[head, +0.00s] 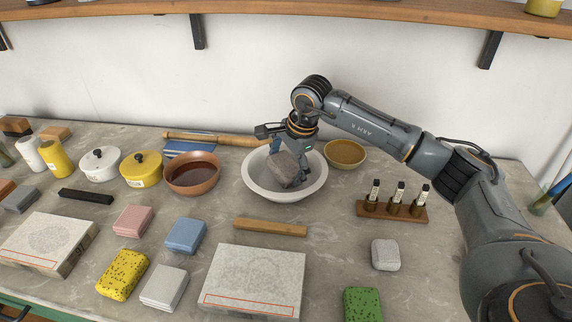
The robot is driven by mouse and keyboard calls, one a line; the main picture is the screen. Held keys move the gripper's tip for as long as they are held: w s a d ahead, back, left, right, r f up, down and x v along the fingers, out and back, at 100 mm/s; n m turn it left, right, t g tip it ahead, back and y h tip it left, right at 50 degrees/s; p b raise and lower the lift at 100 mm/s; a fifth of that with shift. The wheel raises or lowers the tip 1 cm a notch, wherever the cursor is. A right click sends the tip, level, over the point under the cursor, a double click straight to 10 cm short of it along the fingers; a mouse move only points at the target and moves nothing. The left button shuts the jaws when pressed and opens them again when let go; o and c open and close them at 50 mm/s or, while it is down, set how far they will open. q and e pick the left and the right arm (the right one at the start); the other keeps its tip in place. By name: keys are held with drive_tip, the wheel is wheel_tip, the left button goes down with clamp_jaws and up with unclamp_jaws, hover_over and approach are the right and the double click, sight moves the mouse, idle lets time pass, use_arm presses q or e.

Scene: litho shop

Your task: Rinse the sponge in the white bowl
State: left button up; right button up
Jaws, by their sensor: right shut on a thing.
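The white bowl (255,187) stands near the back middle of the table. My right gripper (287,165) reaches down into it from above, shut on a grey-brown sponge (284,168). The sponge is tilted and sits over or within the bowl; I cannot tell whether its lower edge touches the bottom, and no water can be made out. My left gripper is not in view.
A brown bowl (193,187) stands left of the white bowl and an ochre bowl (345,153) right. A wooden rack (393,210) with 3 vials stands further right. Sponges, blocks and two pale slabs (254,271) fill the front. A shelf (300,8) hangs above.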

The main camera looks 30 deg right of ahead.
sight(286, 164)
drive_tip(key=shift+r+p, duration=0.3)
drive_tip(key=shift+r, duration=0.15)
drive_tip(key=shift+r+p, duration=2.3)
drive_tip(key=shift+r, duration=1.4)
drive_tip(key=shift+r, duration=0.1)
